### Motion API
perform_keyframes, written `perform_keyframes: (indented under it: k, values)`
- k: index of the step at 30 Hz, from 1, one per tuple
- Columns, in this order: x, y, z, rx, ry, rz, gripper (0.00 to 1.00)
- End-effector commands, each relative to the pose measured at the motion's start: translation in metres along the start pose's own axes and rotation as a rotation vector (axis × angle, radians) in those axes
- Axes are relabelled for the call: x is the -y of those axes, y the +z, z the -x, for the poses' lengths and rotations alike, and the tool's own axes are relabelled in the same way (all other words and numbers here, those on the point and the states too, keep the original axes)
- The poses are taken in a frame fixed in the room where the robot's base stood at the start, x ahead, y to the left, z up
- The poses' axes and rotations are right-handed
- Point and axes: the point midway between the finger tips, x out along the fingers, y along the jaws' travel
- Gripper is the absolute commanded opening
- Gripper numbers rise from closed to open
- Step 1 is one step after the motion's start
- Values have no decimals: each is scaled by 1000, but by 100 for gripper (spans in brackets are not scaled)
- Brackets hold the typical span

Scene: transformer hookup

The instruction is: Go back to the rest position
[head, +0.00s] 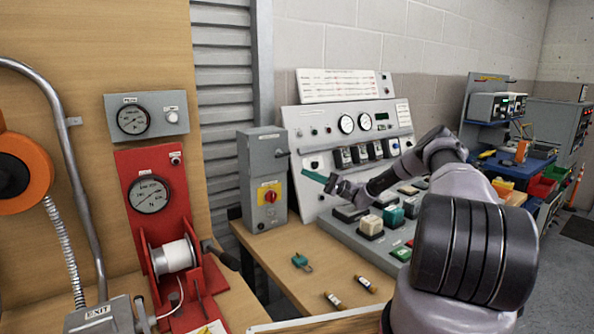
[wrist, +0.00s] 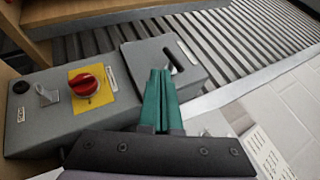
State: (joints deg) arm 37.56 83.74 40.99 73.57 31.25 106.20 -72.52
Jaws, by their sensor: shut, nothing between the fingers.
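My gripper (head: 312,175) has teal fingers and is raised in front of the instrument panel, just right of the grey switch box (head: 262,175). In the wrist view my gripper (wrist: 159,80) shows its two fingers side by side and shut, with nothing held. The grey switch box (wrist: 35,125) fills the left and middle of that view. Its red rotary knob (wrist: 85,85) sits on a yellow plate, which also shows in the head view. The fingertips overlap the box's lever end in the wrist view; I cannot tell if they touch.
A teal padlock (head: 302,262) and two small cylinders (head: 333,299) lie on the wooden bench (head: 270,285). The grey instrument panel (head: 355,150) stands behind my arm. A red stand with a white spool (head: 174,256) is at left.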

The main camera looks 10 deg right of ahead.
Motion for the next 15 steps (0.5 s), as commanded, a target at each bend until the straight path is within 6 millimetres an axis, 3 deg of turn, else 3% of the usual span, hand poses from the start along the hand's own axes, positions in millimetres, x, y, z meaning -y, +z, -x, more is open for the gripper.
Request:
perform_keyframes:
  k: [4,15]
  values:
    - [0,0,12,0,-1,-1,0]
    - [0,0,14,2,2,-1,0]
